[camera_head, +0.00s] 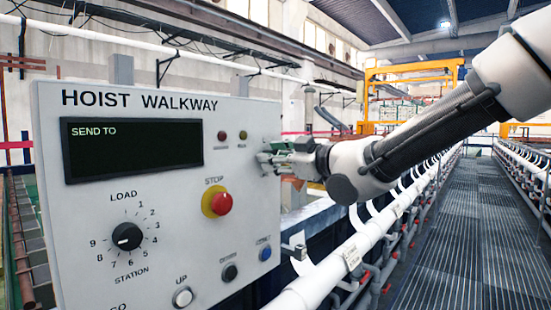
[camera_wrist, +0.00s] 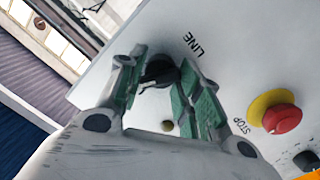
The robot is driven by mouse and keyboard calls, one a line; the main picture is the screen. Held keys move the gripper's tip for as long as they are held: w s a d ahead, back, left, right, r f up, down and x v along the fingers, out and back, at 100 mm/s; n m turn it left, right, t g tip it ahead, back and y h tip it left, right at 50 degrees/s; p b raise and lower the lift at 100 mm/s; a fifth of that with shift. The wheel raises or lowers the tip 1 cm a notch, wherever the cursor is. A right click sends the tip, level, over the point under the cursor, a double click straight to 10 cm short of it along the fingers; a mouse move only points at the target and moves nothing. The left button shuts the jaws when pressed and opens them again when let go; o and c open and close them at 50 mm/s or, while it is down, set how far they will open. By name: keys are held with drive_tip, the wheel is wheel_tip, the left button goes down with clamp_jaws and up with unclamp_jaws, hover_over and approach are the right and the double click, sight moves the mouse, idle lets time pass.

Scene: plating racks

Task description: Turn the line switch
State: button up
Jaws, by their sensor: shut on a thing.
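The line switch (camera_wrist: 157,73) is a dark round knob on the pale panel (camera_wrist: 230,30), beside the word LINE in the wrist view. My gripper (camera_wrist: 164,64) has its green-padded fingers on both sides of the knob and is shut on it. In the head view my gripper (camera_head: 268,160) reaches in from the right to the panel's right edge (camera_head: 272,118). There the switch is hidden by the fingers.
The red STOP button (camera_head: 222,203) on its yellow collar sits below and left of my gripper. A load dial (camera_head: 127,236), several push buttons and a dark display (camera_head: 130,150) reading SEND TO share the panel. A grated walkway (camera_head: 455,235) runs at right.

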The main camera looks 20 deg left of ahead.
drive_tip(key=m+g, duration=0.1)
drive_tip(key=m, duration=0.5)
drive_tip(key=shift+w+f, duration=0.1)
drive_tip(key=shift+m, duration=0.3)
idle(0.4)
drive_tip(key=o, duration=0.9)
drive_tip(key=v, duration=1.2)
